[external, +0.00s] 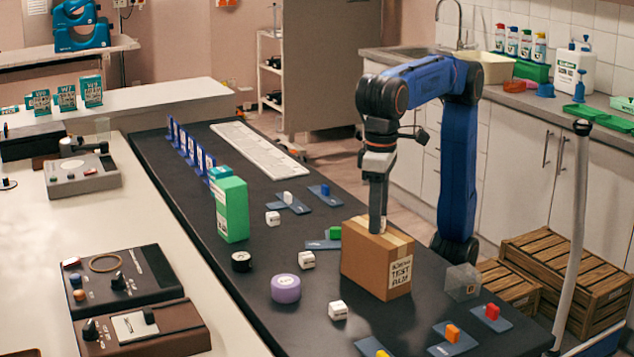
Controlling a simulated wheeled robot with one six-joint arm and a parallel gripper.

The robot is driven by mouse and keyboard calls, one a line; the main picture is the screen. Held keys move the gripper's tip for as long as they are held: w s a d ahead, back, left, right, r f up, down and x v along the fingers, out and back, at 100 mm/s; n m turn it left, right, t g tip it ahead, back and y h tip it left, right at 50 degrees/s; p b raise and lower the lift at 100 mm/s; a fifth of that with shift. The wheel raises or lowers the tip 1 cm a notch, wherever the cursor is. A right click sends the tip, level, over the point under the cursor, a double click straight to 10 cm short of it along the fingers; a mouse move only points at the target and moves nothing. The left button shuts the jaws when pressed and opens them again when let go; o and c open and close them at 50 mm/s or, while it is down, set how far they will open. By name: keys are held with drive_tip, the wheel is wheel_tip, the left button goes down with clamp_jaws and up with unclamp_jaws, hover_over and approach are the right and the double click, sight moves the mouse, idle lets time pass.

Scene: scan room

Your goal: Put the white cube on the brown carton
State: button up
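The brown carton (362,265) stands upright on the black table, with a printed label on its front-right side. My gripper (377,226) points straight down at the carton's top, its tips at or just above the top face. The fingers look like one narrow column, so I cannot tell whether they are open or shut. No cube shows between them. Several white cubes with dark marks lie on the table left of the carton: one in front (338,310), one beside it (306,260), one farther back (272,218). I cannot tell which is the task's cube.
A green box (231,208) stands at the table's left edge. A purple roll (286,289) and a black roll (241,262) lie nearby. A clear box (463,282) stands right of the carton. Blue plates with coloured blocks (452,333) lie in front. A white keyboard-like strip (260,149) lies behind.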

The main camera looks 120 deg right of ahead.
drive_tip(key=shift+r, duration=0.1)
wheel_tip(320, 180, up, 12)
idle(0.8)
